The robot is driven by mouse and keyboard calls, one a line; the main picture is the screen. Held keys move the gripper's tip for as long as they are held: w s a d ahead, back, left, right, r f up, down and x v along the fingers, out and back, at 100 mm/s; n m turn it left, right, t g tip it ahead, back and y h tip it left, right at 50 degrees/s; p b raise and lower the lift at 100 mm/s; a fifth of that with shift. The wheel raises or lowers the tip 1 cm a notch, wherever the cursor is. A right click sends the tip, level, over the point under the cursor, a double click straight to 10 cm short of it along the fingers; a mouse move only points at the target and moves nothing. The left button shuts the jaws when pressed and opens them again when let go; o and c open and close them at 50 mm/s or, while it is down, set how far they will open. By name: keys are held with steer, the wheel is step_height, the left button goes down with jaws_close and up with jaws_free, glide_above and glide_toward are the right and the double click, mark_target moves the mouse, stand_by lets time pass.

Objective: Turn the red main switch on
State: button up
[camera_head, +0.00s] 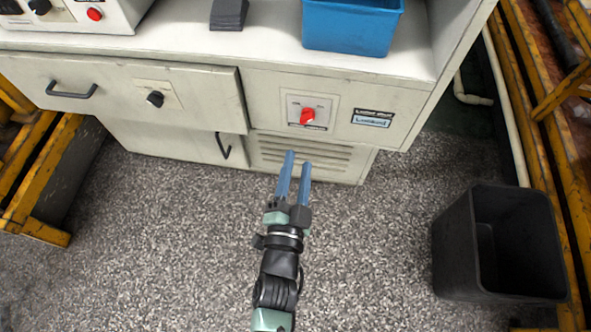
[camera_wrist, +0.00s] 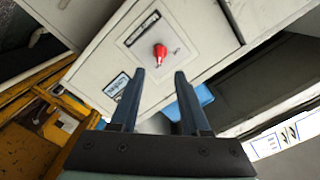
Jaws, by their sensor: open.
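The small labels around the knob are too small to read.
A black knob (camera_head: 155,99) and drawer handle (camera_head: 72,91) are on the left of the cabinet. A blue bin (camera_head: 350,25) stands on the counter. A black waste bin (camera_head: 500,243) stands at the right. Yellow racks flank the cabinet. The speckled floor in front is clear.

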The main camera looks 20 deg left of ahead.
steer(key=shift+v, duration=1.15)
steer(key=w+d+r+n+t, duration=0.15)
steer(key=w+r, duration=0.25)
steer(key=r, duration=0.6)
steer(key=w+r+n+t, duration=0.1)
steer(key=w+r+t, duration=0.15)
steer(key=r, duration=0.85)
steer(key=w+d+r+n+t, duration=0.15)
steer(key=w+r, duration=0.25)
steer(key=r, duration=0.6)
steer(key=s+d+r+n+t+h, duration=0.1)
steer(key=s+d+r+t+h, duration=0.15)
steer(key=r, duration=0.65)
steer(key=s+d+r+t+h, duration=0.1)
steer(key=s+d+r, duration=0.3)
steer(key=r, duration=0.5)
steer(key=s+d+r+n+t+h, duration=0.1)
steer(key=s+d+r+h, duration=0.2)
steer(key=r, duration=0.7)
step_height(320, 180, up, 35)
steer(key=y+p, duration=0.1)
steer(key=p, duration=3.4)
steer(key=shift+s+p, duration=0.4)
steer(key=shift+s, duration=0.05)
steer(key=shift+r+y, duration=0.1)
steer(key=shift+y, duration=0.35)
